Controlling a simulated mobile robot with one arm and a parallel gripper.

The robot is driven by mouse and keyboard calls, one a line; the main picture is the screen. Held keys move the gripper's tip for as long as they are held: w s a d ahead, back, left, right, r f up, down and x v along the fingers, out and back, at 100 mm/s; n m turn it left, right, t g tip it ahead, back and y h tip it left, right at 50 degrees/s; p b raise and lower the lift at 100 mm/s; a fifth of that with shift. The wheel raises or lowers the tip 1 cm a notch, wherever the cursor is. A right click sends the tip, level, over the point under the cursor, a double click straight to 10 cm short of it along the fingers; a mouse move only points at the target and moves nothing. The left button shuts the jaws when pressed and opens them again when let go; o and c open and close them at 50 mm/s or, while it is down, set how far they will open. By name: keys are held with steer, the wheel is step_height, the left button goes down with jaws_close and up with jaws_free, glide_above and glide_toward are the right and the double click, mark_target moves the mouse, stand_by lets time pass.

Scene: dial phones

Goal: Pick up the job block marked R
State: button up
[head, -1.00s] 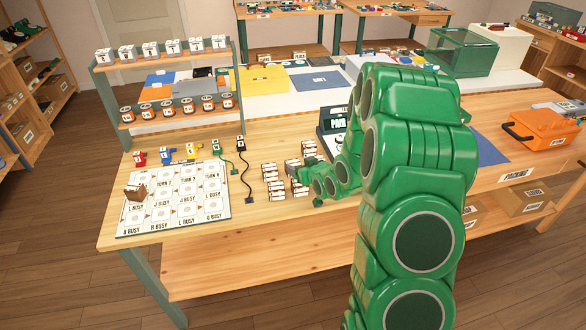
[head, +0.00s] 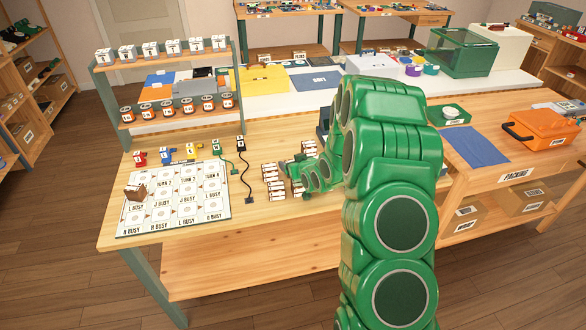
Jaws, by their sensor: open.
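Small wooden blocks with pale faces stand in two columns on the workbench; the left column (head: 273,196) shows best. The right column (head: 298,191) is partly covered by my green hand. The letters on the blocks are too small to read, so I cannot tell which is R. My gripper (head: 287,170) is open, low over the far end of the columns. Its fingertips are small, and whether they touch a block cannot be told. A single brown block (head: 135,192) sits on the white board (head: 175,198) at the left.
A black cord (head: 247,180) and a green cord (head: 228,162) lie left of the blocks. Red, blue and yellow pieces (head: 167,156) line the board's far edge. A rack (head: 165,65) stands behind. My arm hides part of the bench; its front strip is clear.

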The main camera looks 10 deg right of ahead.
steer(key=c, duration=0.8)
steer(key=shift+r, duration=0.1)
